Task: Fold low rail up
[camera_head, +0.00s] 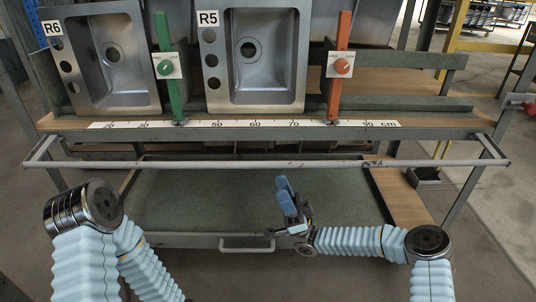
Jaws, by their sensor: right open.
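The low rail (215,163) is a long pale grey bar across the front of the rack, just below the shelf edge with the ruler strip. Short arms at its left and right ends join it to the rack. My right gripper (287,193) has blue fingers and is open and empty. In the picture it shows just below the rail, right of the middle, over the green lower tray. It looks apart from the rail, but the depth gap is hard to judge. My left arm comes in at the left; its gripper is out of the frame.
Two steel sinks, marked R6 (112,50) and R5 (250,52), stand on the shelf. A green post (164,90) and an orange post (337,88) stand beside them. A green lower tray (190,200) with a front handle (247,249) lies below the rail.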

